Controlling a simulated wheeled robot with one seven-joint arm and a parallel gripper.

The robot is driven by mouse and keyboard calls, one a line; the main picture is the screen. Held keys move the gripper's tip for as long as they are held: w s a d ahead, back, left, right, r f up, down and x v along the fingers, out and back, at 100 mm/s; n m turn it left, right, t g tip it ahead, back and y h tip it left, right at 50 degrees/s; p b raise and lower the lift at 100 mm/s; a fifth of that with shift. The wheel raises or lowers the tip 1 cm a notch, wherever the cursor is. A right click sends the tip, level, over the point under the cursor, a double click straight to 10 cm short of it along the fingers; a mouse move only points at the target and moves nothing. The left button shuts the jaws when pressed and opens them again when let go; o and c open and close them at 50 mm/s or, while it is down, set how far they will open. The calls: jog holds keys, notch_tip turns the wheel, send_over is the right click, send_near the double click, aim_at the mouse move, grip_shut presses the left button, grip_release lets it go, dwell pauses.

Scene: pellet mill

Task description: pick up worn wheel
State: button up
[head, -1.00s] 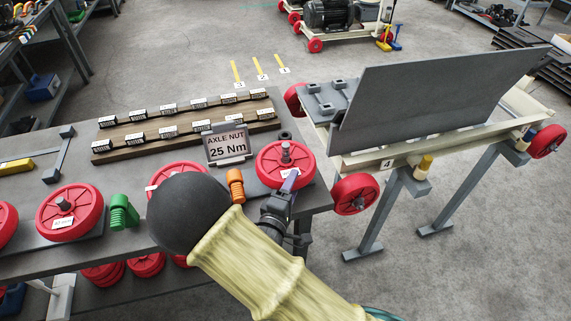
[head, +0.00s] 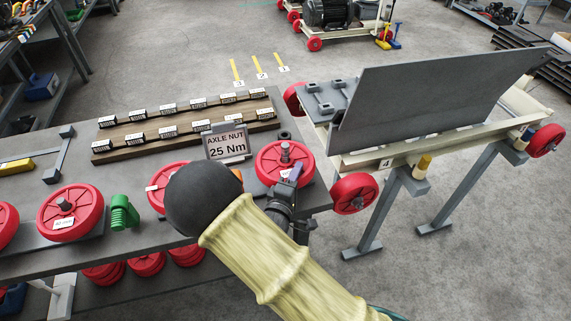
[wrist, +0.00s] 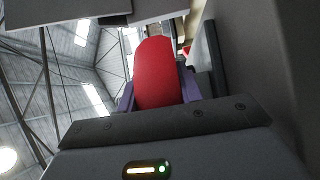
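A red wheel (head: 268,160) with a grey hub and a small tag lies flat at the right end of the bench. The tag is too small to read, so I cannot tell from it whether this is the worn wheel. My gripper (head: 295,174) is at the wheel's near right rim, one purple finger over it. In the wrist view, the red rim (wrist: 157,75) stands between the purple fingers of my gripper (wrist: 158,92), close to both. I cannot tell whether they press on it. More red wheels (head: 85,207) lie to the left, one partly hidden by my arm.
An "AXLE NUT 25 Nm" sign (head: 226,143) stands behind the wheel. A green spool-like part (head: 123,213) sits to the left. A cart (head: 410,150) with red wheels and a raised grey panel stands close on the right. Wooden racks (head: 185,131) hold black labelled blocks.

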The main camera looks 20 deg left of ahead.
grip_shut()
jog(key=shift+r, duration=0.1)
notch_tip(320, 180, up, 18)
jog(key=p, duration=0.1)
jog(key=shift+p, duration=0.4)
dwell(0.5)
jog(key=shift+c, duration=0.6)
grip_release()
grip_shut()
jog(key=shift+w, duration=0.1)
